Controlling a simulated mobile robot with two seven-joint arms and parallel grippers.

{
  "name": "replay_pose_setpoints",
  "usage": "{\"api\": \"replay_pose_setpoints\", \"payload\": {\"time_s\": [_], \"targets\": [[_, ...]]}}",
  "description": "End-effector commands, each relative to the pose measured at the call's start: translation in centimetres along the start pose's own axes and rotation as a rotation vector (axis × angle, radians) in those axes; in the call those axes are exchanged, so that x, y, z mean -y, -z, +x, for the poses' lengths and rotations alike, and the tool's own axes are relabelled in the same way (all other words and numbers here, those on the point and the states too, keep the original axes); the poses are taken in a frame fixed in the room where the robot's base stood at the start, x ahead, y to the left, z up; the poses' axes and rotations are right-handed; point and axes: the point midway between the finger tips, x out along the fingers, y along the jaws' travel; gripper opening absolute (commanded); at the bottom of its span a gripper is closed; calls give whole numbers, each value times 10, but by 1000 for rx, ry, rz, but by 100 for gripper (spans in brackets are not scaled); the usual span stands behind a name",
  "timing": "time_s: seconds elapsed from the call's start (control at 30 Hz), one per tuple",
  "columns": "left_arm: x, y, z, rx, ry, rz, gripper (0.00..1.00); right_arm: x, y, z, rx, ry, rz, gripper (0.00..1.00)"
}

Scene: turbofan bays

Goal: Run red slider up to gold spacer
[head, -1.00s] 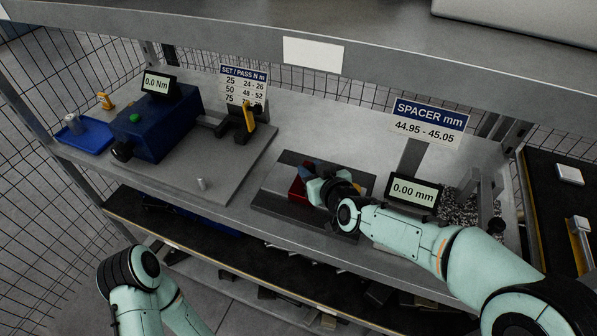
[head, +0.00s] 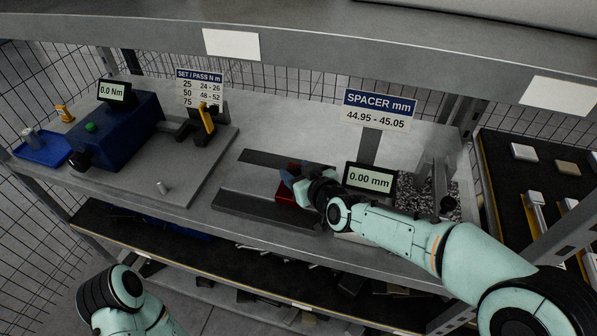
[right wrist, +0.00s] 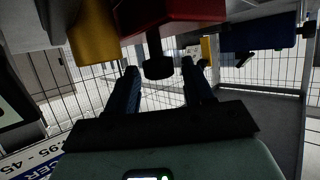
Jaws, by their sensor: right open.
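The red slider (head: 285,192) sits on the dark rail plate of the spacer gauge in the head view, partly covered by my right gripper (head: 290,175). In the right wrist view the red slider (right wrist: 180,14) is at the top, with a dark round knob (right wrist: 158,67) on it. My right gripper (right wrist: 160,85) is open, with the knob between its two fingers and gaps showing on both sides. The gold spacer (right wrist: 93,35) stands left of the slider in that view; in the head view my right arm hides it. My left gripper is out of view.
The gauge display (head: 369,179) reads 0.00 mm, below the spacer sign (head: 376,110). A blue torque tester (head: 115,128) and a blue tray (head: 43,150) stand at the left. A post (head: 438,175) rises beside a speckled bin at the right.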

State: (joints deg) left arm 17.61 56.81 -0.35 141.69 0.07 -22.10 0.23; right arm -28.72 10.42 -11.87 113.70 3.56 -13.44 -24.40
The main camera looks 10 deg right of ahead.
Motion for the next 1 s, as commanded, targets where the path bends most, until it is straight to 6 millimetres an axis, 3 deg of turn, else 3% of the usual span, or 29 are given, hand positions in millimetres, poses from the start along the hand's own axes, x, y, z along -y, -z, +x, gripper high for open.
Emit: {"api": "replay_pose_setpoints", "payload": {"time_s": [0.3, 0.43, 0.8, 1.0], "targets": [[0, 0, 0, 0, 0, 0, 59, 0, 0, -1, -1, 0, 0, 58], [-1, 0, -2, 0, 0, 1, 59, 0, 2, -10, -2, 1, 1, 58], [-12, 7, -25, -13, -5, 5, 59, -1, 4, -90, -5, -1, 2, 58], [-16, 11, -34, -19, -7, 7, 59, -1, 3, -122, -3, -1, 1, 58]]}}
